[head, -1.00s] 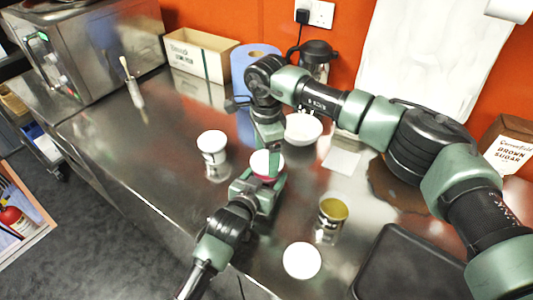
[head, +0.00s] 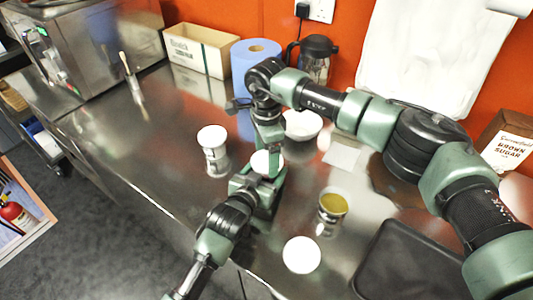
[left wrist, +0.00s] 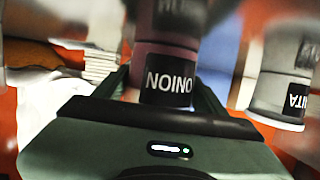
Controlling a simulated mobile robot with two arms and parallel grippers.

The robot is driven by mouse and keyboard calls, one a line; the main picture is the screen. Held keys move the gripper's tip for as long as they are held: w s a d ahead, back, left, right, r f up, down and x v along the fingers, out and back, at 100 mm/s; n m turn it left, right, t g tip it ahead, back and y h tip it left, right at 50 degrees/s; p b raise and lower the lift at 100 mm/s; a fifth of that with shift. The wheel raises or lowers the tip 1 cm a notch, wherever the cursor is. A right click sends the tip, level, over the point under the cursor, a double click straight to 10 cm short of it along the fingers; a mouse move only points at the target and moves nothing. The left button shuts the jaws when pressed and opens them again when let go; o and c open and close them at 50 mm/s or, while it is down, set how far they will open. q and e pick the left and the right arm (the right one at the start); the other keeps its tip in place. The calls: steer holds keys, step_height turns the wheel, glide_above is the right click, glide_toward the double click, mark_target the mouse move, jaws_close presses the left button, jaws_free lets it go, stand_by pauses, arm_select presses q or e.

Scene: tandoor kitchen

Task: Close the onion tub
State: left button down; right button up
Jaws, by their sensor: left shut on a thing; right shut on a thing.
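The onion tub (left wrist: 166,80) is dark reddish, with a black label that shows upside down in the left wrist view. It stands between the fingers of my left gripper (head: 262,184), which is shut on it. In the head view the arms hide most of the tub. A white round lid (head: 265,162) shows over the tub. My right gripper (head: 270,148) comes down from above and is shut on this lid. I cannot tell whether the lid sits fully on the rim.
A white-lidded tub (head: 212,140) stands to the left, an open tub with yellow contents (head: 333,204) to the right. A loose white lid (head: 301,255) lies near the front beside a black tray (head: 400,265). A bowl (head: 303,125) and blue roll (head: 254,60) are behind. Left counter is mostly clear.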

steer(key=shift+f, duration=0.45)
steer(key=o, duration=1.3)
steer(key=shift+f, duration=0.1)
steer(key=shift+c, duration=0.2)
steer(key=shift+s, duration=0.1)
step_height(320, 180, up, 12)
arm_select(q)
steer(key=shift+c, duration=0.4)
jaws_free()
steer(key=shift+b+v, duration=0.4)
steer(key=shift+v, duration=3.5)
arm_select(e)
steer(key=shift+f, duration=0.2)
